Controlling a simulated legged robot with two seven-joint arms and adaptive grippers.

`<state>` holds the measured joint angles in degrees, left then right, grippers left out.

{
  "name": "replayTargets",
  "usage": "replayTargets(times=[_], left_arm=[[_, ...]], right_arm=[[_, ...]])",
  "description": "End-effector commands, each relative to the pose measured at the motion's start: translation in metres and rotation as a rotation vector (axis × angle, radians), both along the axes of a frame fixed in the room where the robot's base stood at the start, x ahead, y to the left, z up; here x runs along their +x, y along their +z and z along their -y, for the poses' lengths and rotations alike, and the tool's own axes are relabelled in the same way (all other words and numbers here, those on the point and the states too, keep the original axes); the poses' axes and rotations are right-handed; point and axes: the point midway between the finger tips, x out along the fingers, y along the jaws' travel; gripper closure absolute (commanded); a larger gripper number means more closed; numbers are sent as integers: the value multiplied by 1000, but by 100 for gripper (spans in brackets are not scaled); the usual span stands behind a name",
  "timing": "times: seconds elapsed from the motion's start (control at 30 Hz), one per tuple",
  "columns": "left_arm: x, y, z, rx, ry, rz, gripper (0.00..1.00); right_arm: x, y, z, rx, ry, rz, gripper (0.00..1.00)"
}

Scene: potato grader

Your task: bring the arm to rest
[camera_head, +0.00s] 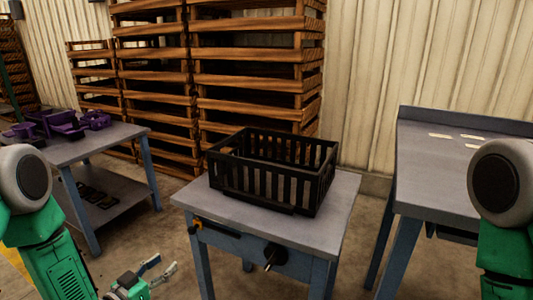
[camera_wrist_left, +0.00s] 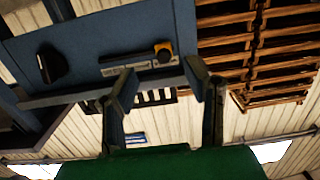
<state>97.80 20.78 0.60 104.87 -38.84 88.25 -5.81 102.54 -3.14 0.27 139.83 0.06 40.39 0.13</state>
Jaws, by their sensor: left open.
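My left gripper (camera_head: 160,272) is low at the left of the middle table in the head view, apart from it. Its fingers are spread and nothing is between them. In the left wrist view my left gripper (camera_wrist_left: 158,88) also shows open, with the blue front of the table (camera_wrist_left: 105,50) beyond it. My right arm comes in at the right edge of the head view, but its gripper is out of the picture.
A black slatted crate (camera_head: 270,185) stands on the middle table (camera_head: 335,205). A left table (camera_head: 115,135) holds purple items (camera_head: 65,123). A right table (camera_head: 430,165) bears several pale flat pieces. Wooden crates (camera_head: 250,80) are stacked behind. Bare floor lies between the tables.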

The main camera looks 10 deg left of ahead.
Motion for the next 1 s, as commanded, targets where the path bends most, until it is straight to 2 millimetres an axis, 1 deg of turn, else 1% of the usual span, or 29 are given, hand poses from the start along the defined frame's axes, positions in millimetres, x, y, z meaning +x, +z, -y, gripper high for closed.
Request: replayTargets(times=[0.03,0.07,0.1,0.17,0.2,0.27,0.3,0.37,0.4,0.47,0.5,0.57,0.6,0.67,0.73,1.0], left_arm=[[-12,-14,15,4,-1,-90,58],[-22,-25,23,11,2,-159,58],[-38,-41,34,22,10,-264,58],[-72,-65,48,48,25,-439,58],[-97,-79,55,69,36,-556,58],[-138,-95,61,102,58,-719,58],[-163,-103,63,125,71,-814,58],[-198,-109,63,155,93,-937,58],[-220,-112,62,176,108,-1012,58],[-251,-113,59,206,129,-1115,58],[-270,-112,57,226,144,-1175,58],[-298,-109,53,256,167,-1265,58],[-316,-107,50,275,184,-1318,58],[-342,-101,46,304,209,-1399,58],[-341,-79,45,301,214,-1398,58],[-340,-16,46,299,211,-1395,58]], right_arm=[[0,0,0,0,0,0,16],[0,0,0,0,0,0,16],[0,0,0,0,0,0,16],[0,0,0,0,0,0,16],[0,0,0,0,0,0,16],[0,0,0,0,0,-1,16],[0,0,0,0,0,-1,16],[0,0,0,0,0,-1,16],[0,0,0,0,0,-1,16],[0,0,0,0,0,-1,16],[0,0,0,0,0,-1,16],[0,0,0,0,0,-1,16],[0,0,0,0,0,-1,16],[0,0,0,0,0,-1,16],[-1,21,0,0,0,-2,16],[0,86,0,0,0,0,16]])
